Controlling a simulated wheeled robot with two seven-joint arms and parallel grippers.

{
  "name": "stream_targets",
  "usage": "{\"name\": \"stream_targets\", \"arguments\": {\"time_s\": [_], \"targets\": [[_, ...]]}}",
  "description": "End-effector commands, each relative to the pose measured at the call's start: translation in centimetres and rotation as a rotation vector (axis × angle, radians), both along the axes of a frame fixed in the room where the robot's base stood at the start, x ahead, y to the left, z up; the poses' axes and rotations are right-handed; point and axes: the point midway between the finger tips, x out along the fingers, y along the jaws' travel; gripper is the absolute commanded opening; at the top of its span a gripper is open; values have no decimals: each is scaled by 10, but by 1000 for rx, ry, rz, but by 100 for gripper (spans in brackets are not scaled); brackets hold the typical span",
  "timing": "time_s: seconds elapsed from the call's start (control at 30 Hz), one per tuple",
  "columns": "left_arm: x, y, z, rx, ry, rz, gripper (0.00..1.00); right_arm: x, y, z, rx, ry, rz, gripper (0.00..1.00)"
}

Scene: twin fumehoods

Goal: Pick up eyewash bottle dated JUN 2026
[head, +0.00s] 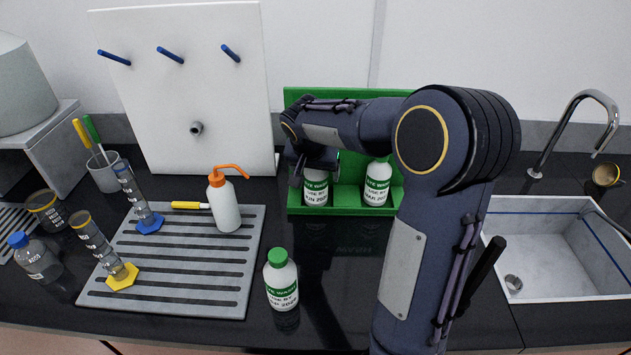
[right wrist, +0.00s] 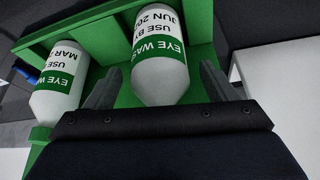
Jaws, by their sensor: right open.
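A white eyewash bottle with a green label band and JUN text (head: 316,190) stands in the left place of the green holder (head: 341,211). Its full year is not readable. My right gripper (head: 311,168) is at this bottle's upper part. In the right wrist view my right gripper (right wrist: 158,85) is open, its fingers either side of the JUN bottle (right wrist: 160,65); contact cannot be told. A second bottle, marked MAR in the wrist view (right wrist: 57,85), stands in the holder's right place (head: 377,185). A third eyewash bottle (head: 281,282) stands on the counter. My left gripper is not in view.
A grey drying mat (head: 180,285) at left holds a wash bottle (head: 224,205) and cylinders. A white pegboard (head: 190,85) stands behind it. A sink (head: 560,250) with a tap (head: 590,100) is at right. Some dark counter before the holder is clear.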

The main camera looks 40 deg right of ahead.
Motion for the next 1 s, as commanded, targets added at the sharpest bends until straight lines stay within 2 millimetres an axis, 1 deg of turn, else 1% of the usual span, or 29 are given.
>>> {"name": "stream_targets", "arguments": {"time_s": [0.2,0.63,0.87,1.0], "targets": [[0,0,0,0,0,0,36,0,0,-1,1,-1,0,78],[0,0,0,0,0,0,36,0,0,0,0,-1,0,22],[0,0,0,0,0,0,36,1,0,1,0,-3,0,21],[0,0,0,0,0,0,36,1,-1,6,-1,-5,0,21]]}}
